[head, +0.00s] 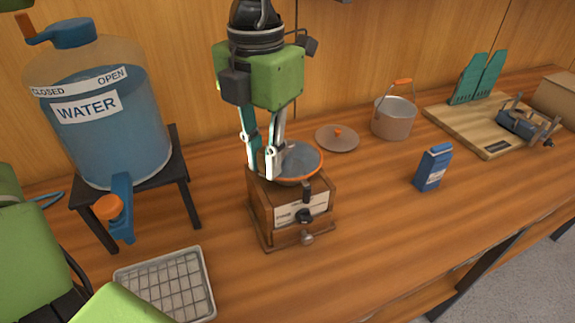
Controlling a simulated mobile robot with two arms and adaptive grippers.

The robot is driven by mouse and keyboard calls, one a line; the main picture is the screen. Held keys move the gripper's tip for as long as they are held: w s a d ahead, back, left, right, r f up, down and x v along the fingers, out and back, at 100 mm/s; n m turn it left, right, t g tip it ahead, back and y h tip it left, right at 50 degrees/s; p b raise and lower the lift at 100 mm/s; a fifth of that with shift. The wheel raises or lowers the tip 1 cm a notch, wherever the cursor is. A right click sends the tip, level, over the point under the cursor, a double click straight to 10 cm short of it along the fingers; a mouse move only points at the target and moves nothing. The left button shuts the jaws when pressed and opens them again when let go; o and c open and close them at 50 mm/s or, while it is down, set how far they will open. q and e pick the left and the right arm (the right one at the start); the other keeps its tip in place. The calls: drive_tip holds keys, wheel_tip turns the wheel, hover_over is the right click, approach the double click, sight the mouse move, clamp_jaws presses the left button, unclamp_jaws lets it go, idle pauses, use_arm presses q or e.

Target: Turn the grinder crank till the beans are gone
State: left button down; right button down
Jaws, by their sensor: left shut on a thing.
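The grinder (262,215) is a wooden box standing on the counter in the middle of the head view. It has a front label with a dark dial and a small drawer knob below. On top is an orange-rimmed bowl (309,163). Its visible inside looks grey, and I make out no beans there. My left gripper (262,167) points down over the left side of the bowl, its fingers closed on the grinder crank. The crank is mostly hidden by the fingers, so its angle cannot be told. My right gripper is not in view.
A water jug (110,135) with a tap stands on a dark stand (189,208) at left, a wire-grid tray (207,283) in front. Behind and right are a lid (337,143), a pot (393,121), a blue packet (433,168) and a wooden board (450,123). The right front counter is clear.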

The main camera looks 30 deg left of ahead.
use_arm(q)
drive_tip(key=shift+w+r, duration=0.1)
drive_tip(key=a, duration=0.1)
drive_tip(key=w+a, duration=0.1)
drive_tip(key=a, duration=0.1)
drive_tip(key=shift+a, duration=0.3)
drive_tip(key=w+a, duration=0.2)
drive_tip(key=w, duration=0.1)
drive_tip(key=shift+a+p, duration=0.3)
drive_tip(key=shift+p, duration=0.05)
drive_tip(key=shift+s, duration=0.1)
